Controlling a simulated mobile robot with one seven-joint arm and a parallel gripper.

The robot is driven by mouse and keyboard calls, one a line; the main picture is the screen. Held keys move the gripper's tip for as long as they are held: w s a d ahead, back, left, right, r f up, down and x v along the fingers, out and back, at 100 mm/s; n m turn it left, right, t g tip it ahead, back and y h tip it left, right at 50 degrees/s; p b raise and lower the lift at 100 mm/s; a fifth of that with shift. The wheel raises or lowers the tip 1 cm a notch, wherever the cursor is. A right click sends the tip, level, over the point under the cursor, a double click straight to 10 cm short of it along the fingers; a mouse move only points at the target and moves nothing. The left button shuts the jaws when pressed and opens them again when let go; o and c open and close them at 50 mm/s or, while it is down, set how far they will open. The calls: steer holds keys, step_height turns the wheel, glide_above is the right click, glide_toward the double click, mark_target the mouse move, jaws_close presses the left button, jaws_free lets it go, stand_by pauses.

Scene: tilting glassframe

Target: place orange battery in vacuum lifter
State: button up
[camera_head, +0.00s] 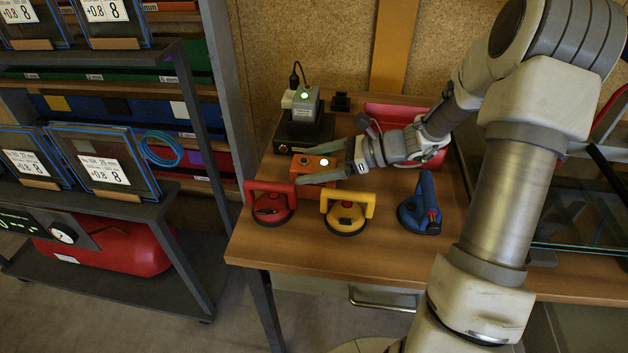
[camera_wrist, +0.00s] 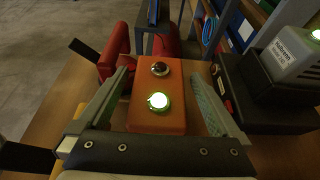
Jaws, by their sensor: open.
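The orange battery (camera_head: 314,163) lies on the wooden table, with a green light and a dark red button on top. It also shows in the wrist view (camera_wrist: 157,118). My gripper (camera_head: 298,165) is open, with one finger on each side of the battery; contact is not clear. Three vacuum lifters stand along the front of the table: red (camera_head: 270,204), yellow (camera_head: 346,213) and blue (camera_head: 420,209). Parts of the red lifter (camera_wrist: 118,48) show beyond the fingers in the wrist view. I cannot tell which lifter lacks a battery.
A grey charger (camera_head: 306,106) with a green light sits on a black base (camera_head: 297,136) behind the battery. Glass panes (camera_head: 580,235) are at the right. A shelf rack (camera_head: 185,165) stands left of the table.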

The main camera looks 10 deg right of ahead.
steer(key=x, duration=0.3)
steer(key=shift+d, duration=0.1)
jaws_close()
stand_by(0.4)
